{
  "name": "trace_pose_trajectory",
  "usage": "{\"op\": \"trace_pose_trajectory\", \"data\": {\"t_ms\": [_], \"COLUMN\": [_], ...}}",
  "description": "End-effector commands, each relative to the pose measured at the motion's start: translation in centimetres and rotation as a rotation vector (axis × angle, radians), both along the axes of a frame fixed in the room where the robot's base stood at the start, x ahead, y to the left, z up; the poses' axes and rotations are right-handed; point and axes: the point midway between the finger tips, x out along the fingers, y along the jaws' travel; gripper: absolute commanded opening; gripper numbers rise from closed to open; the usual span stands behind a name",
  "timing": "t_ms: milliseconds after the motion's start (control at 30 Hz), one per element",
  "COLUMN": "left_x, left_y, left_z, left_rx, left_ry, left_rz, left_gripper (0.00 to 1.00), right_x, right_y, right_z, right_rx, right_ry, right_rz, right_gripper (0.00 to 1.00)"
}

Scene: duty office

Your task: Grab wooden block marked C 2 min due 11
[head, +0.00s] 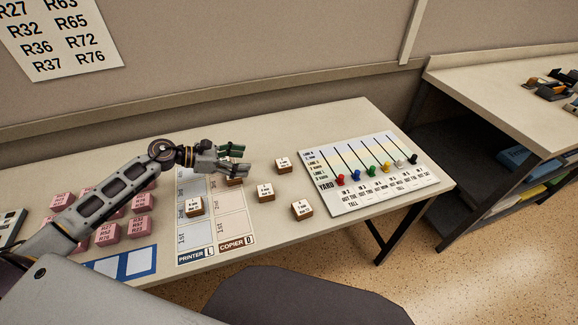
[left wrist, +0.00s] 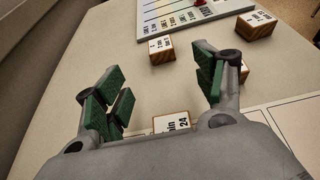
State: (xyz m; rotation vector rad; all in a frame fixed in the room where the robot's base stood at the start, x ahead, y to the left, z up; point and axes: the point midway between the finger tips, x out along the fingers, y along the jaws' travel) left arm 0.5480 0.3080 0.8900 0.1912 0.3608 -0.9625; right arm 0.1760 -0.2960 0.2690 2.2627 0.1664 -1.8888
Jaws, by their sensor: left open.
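Several small wooden blocks with white label tops are on the desk, and I cannot make out which one is marked C. One block (head: 283,164) is near the yard board and also shows in the left wrist view (left wrist: 162,49). Others are a middle block (head: 265,193), a front block (head: 301,210) and a block on the printer column (head: 194,207). My left gripper (head: 240,160) is open above the desk. In the left wrist view, a block whose label ends "in 24" (left wrist: 172,122) shows low between the open fingers (left wrist: 160,82), partly hidden by the gripper body.
The yard board (head: 345,195) with coloured pegs lies to the right. The printer and copier sheet (head: 232,225) lies under the gripper area. Pink blocks (head: 107,234) stand at the left. A chair (head: 310,298) is in front of the desk. Bare desk surrounds the loose blocks.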

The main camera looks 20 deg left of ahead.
Motion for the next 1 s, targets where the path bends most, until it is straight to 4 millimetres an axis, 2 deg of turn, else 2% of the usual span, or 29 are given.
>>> {"op": "trace_pose_trajectory", "data": {"t_ms": [467,1000], "left_x": [0.4,2.5], "left_y": [-0.5,-3.6], "left_z": [-0.2,-1.7], "left_rx": [-0.001,-0.003], "left_ry": [-0.001,-0.001], "left_rz": [0.000,-0.001], "left_gripper": [0.70,0.70], "right_x": [0.0,-0.8], "right_y": [0.0,-0.2], "right_z": [0.0,0.0], "right_rx": [0.000,-0.001], "right_ry": [0.001,0.006], "right_rz": [0.000,0.001], "right_gripper": [0.40,0.40]}}
